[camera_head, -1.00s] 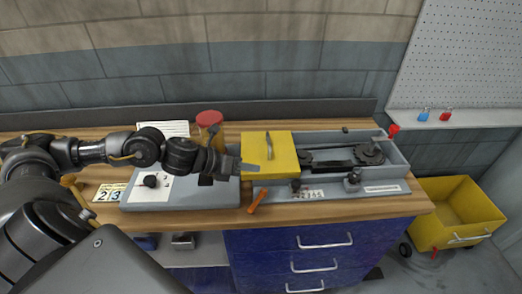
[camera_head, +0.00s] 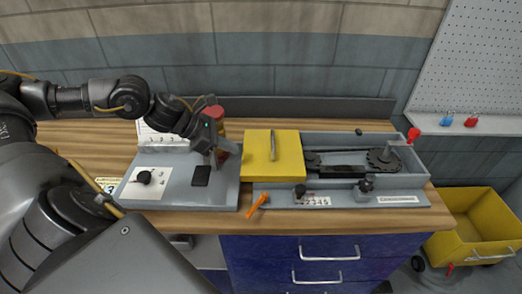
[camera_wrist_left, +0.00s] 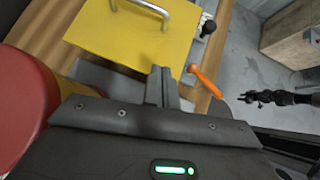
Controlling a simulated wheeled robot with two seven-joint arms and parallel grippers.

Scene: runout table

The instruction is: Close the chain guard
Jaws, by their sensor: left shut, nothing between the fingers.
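The yellow chain guard (camera_head: 287,155) with a metal handle (camera_head: 273,146) sits over the left part of the grey housing. The chain and sprockets (camera_head: 345,165) to its right lie uncovered in the tray. My left gripper (camera_head: 214,157) is shut and empty, just left of the guard, above the grey control plate. In the left wrist view the guard (camera_wrist_left: 130,35) and its handle lie ahead of the shut fingertips (camera_wrist_left: 161,72), apart from the handle. My right gripper does not show in the head view.
A red-lidded jar (camera_head: 215,112) stands right behind the left gripper. An orange lever (camera_head: 257,205) sticks out in front of the guard. Dark knobs (camera_head: 364,187) stand on the housing's front ledge. A yellow cart (camera_head: 475,228) is on the floor at right.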

